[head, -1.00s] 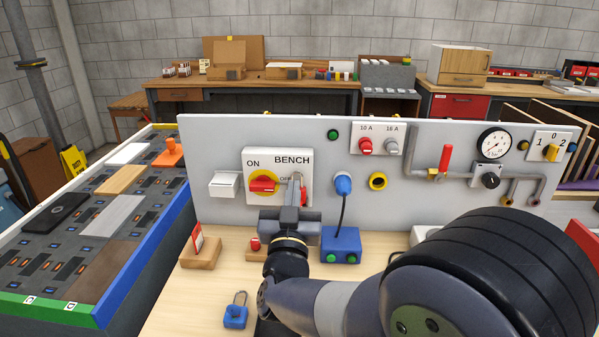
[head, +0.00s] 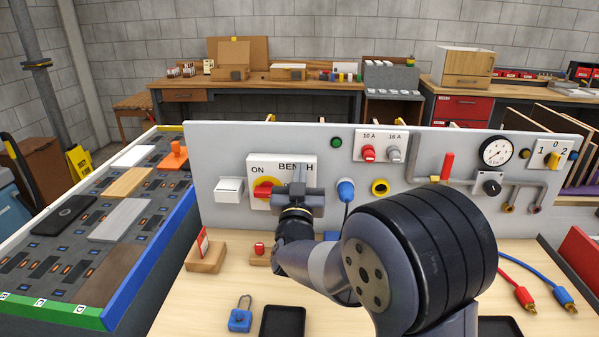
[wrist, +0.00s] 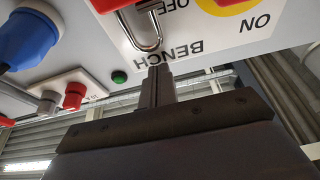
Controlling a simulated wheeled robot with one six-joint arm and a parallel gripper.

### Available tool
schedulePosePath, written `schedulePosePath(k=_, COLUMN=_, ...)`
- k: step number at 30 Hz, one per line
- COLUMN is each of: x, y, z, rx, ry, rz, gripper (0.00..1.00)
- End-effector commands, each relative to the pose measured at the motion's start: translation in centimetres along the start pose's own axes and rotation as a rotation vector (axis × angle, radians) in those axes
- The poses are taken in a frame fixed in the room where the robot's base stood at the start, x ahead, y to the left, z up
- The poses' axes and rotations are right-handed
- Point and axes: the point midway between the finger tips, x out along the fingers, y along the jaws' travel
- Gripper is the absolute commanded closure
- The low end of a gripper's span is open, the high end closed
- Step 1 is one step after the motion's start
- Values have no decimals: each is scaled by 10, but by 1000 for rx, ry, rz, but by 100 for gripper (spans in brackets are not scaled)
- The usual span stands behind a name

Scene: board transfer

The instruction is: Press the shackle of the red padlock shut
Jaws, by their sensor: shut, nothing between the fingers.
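The red padlock (wrist: 108,4) shows at the top edge of the upside-down wrist view, its body partly cut off. Its metal shackle (wrist: 150,46) loops out over the white switch plate (wrist: 185,45) by the word BENCH. My gripper (wrist: 157,72) is shut and empty, its fingertips just beyond the bend of the shackle, with a small gap in the picture; I cannot tell the depth. In the head view my gripper (head: 299,172) points at the panel in front of the plate and hides the padlock. The red and yellow switch (head: 265,190) is left of it.
The grey panel (head: 225,150) carries a blue plug (head: 345,190), fuse knobs and a gauge (head: 496,151). On the bench below are a blue padlock (head: 240,320), a black tray (head: 283,322) and a wooden block with a red card (head: 206,258).

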Motion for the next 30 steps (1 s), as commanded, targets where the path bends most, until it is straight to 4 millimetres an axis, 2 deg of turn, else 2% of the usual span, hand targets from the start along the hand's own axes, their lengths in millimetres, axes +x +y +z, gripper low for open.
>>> schedulePosePath(k=5, x=-5, y=0, z=14, rx=0, ry=-1, rz=0, gripper=100)
schedulePosePath(k=18, x=-7, y=0, z=17, rx=1, ry=1, rz=0, gripper=100)
schedulePosePath(k=30, x=-14, y=0, z=36, rx=1, ry=2, rz=0, gripper=100)
